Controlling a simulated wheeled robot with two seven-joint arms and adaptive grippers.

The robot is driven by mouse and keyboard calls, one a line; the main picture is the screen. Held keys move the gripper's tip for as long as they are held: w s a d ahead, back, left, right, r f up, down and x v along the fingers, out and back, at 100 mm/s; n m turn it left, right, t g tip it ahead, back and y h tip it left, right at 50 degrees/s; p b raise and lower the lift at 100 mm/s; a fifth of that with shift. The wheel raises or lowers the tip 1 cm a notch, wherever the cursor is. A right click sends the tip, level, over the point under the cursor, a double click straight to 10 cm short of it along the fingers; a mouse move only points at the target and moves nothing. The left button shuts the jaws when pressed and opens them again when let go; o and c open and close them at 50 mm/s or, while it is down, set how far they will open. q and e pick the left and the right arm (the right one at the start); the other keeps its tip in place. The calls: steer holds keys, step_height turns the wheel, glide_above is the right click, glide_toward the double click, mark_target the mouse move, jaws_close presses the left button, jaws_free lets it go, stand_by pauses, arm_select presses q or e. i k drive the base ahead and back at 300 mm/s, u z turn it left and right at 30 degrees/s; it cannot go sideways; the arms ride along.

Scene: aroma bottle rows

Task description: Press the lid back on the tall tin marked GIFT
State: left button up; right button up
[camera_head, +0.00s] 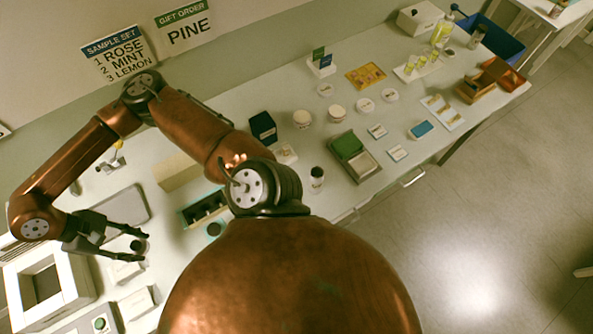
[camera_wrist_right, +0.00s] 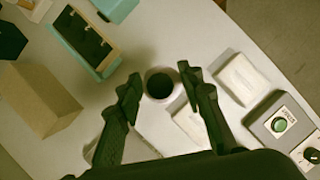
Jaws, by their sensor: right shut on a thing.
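No GIFT marking is readable, so I cannot tell which thing is the tall tin. A dark navy upright box (camera_head: 263,128) stands behind my arm's elbow; a dark block also shows at the wrist view's top left corner (camera_wrist_right: 10,40). My right gripper (camera_head: 140,246) is at the left of the head view, fingers pointing right. It is shut on a small dark round piece (camera_wrist_right: 160,84) with a pale rim, held between the fingertips in the wrist view (camera_wrist_right: 163,92). Whether this is a lid or a whole container is unclear. My left gripper is not in view.
A teal-edged box with dark slots (camera_wrist_right: 88,38) and a tan box (camera_wrist_right: 40,97) stand near the gripper. White boxes (camera_wrist_right: 243,78) and a green-button device (camera_wrist_right: 283,125) lie on its other side. A black-capped bottle (camera_head: 317,179) stands near the table's front edge.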

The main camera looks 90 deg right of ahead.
mark_target(314, 184)
steer(key=k, duration=1.95)
steer(key=z, duration=1.35)
steer(key=i, duration=0.5)
